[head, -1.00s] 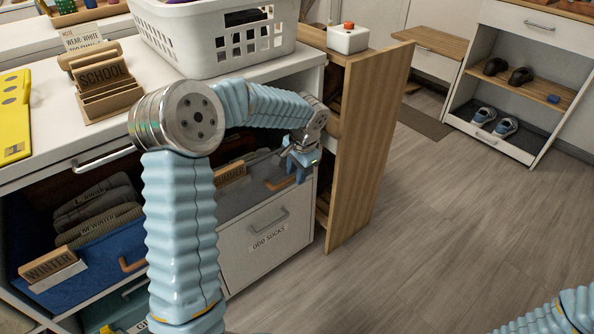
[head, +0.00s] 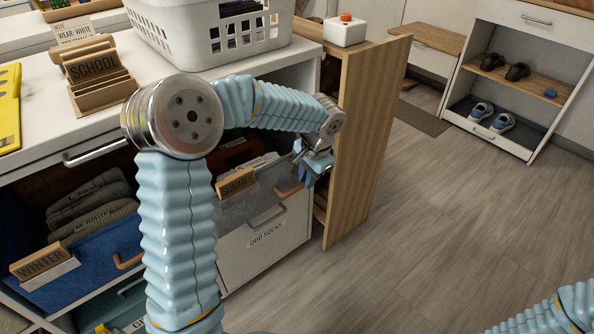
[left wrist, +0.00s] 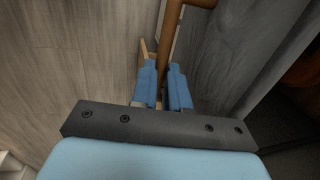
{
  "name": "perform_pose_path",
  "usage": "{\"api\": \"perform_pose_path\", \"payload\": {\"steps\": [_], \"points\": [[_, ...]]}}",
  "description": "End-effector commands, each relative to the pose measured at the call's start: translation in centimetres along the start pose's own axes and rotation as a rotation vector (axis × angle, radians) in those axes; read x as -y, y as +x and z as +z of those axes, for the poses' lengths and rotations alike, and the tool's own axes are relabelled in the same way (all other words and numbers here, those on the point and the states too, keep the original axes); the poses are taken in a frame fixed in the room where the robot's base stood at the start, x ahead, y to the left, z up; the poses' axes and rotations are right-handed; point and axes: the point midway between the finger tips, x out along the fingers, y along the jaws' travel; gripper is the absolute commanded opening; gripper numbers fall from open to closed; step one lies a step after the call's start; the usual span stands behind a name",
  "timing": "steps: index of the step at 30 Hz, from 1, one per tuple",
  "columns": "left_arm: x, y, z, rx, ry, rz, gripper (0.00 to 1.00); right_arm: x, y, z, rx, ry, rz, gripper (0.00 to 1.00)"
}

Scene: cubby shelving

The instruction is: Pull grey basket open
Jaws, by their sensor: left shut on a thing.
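The grey basket (head: 248,208) with a wooden SUMMER tag (head: 237,182) sits in the cubby above the ODD SOCKS drawer. Its front juts out, and folded cloth shows inside. My left gripper (head: 316,172) is at the basket's front right, by the brown handle (head: 287,191). In the left wrist view, the handle (left wrist: 172,35) runs down between the blue fingers of my left gripper (left wrist: 164,82), which is shut on it. The grey basket side (left wrist: 235,55) fills the right there. My right gripper is out of view.
A tall wooden pull-out panel (head: 368,140) stands close right of my left gripper. The ODD SOCKS drawer (head: 268,240) is below. A blue basket (head: 85,270) sits at left, and a white laundry basket (head: 215,30) on top. Floor to the right is clear.

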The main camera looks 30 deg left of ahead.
Motion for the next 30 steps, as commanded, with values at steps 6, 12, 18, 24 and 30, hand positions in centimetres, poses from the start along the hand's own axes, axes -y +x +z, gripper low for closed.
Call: {"api": "perform_pose_path", "payload": {"steps": [6,12,18,24,30], "points": [[-6.3,-0.9,-0.1,-0.002,0.009,0.001,0.0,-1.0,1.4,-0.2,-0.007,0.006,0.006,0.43],[-11.8,-2.1,0.0,-0.001,0.009,0.002,0.0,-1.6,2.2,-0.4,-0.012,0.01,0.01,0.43],[-17.2,-3.3,0.0,-0.002,0.008,0.002,0.0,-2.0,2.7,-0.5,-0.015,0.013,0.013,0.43],[-22.1,-4.3,0.0,-0.001,0.007,0.001,0.0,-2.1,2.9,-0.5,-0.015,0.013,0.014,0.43],[-25.8,-5.1,0.0,-0.001,0.005,0.001,0.0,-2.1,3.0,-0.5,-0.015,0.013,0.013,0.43]]}}
